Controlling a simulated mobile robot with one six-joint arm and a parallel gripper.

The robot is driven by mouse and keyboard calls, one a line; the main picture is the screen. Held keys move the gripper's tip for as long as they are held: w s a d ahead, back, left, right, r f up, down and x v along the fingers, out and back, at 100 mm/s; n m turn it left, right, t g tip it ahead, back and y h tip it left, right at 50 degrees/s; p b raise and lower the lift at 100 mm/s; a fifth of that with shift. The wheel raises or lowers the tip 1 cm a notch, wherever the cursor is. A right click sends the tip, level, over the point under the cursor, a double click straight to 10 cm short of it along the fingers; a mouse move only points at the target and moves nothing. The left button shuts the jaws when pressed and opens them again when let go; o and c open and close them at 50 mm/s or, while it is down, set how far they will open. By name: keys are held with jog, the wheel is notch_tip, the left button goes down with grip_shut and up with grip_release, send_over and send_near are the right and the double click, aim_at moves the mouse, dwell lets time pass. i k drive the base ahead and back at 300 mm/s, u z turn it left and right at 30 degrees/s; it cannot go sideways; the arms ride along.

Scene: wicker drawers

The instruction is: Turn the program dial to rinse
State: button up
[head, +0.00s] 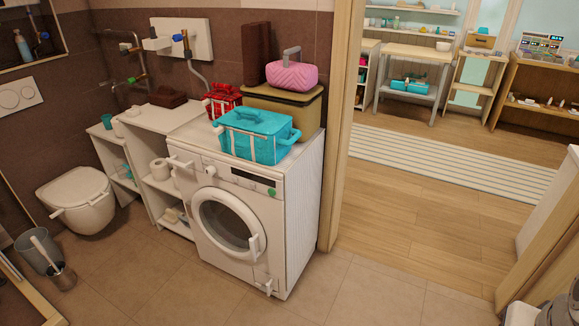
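A white washing machine (292,222) stands in the middle of the head view, against the wall beside the doorway. Its round door (226,220) looks shut. The control panel runs along the top of the front. A small whitish knob (210,170), which looks like the program dial, sits left of the dark display (253,181). A green mark (271,191) is at the panel's right end. The dial's markings and pointer are too small to read. My gripper cannot be made out in this view, and nothing is seen touching the machine.
A teal basket (255,138), a red basket (221,100) and a tan box (290,108) with a pink bag (291,77) crowd the machine's top. A white shelf (150,150) and toilet (78,199) stand left. The tiled floor (190,285) in front is clear.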

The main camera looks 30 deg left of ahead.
aim_at(211, 170)
jog(key=u, duration=1.75)
jog(key=k, duration=0.45)
jog(key=z, duration=0.1)
jog(key=i, duration=0.45)
jog(key=u, duration=0.05)
